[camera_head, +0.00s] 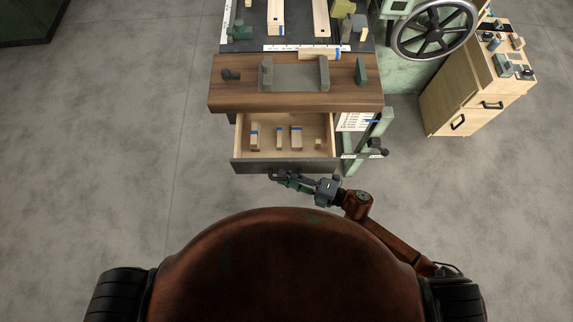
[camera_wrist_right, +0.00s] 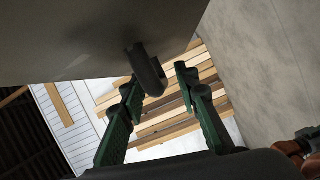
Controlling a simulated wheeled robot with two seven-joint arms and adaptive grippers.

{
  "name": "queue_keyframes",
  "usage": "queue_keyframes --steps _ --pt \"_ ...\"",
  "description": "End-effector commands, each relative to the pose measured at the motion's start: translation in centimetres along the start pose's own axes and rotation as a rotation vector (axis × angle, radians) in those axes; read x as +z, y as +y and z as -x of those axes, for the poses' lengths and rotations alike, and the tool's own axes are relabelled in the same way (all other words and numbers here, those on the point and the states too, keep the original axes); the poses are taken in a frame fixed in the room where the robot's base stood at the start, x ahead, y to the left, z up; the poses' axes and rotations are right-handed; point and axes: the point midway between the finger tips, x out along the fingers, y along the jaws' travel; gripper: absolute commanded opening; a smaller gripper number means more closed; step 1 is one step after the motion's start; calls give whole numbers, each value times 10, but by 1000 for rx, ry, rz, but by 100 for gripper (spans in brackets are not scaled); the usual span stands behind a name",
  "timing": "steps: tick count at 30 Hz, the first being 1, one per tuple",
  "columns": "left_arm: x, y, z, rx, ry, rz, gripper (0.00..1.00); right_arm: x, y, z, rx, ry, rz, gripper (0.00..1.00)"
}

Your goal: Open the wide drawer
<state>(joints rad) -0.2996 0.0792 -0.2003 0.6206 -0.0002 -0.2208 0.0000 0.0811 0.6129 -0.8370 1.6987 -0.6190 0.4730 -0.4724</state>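The wide drawer (camera_head: 283,165) under the wooden bench top is pulled out, and its inside shows in the head view. Its dark front also fills the upper part of the right wrist view (camera_wrist_right: 90,35). My right gripper (camera_head: 277,176) is at the drawer front. In the wrist view the dark curved handle (camera_wrist_right: 148,72) lies between the two green fingers of the right gripper (camera_wrist_right: 158,84). The fingers stand apart, with a gap between the handle and the right-hand finger. My left gripper is not in view.
Several small wooden blocks with blue marks (camera_head: 296,139) lie in the drawer. The bench top (camera_head: 230,93) holds a vise-like fixture. A green frame with a lever (camera_head: 365,150) stands right of the drawer. A wooden cabinet (camera_head: 455,95) stands farther right. The floor around is clear.

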Motion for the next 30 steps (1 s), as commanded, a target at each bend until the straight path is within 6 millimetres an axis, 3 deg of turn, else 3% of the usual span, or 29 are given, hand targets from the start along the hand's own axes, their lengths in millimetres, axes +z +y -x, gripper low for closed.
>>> queue_keyframes --steps 8,21,30 --pt "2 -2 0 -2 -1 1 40 1 0 8 -1 -1 0 29" --pt "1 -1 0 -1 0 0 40 0 -1 92 -2 -1 -2 29" --pt "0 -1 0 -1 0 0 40 0 0 119 0 0 1 29"
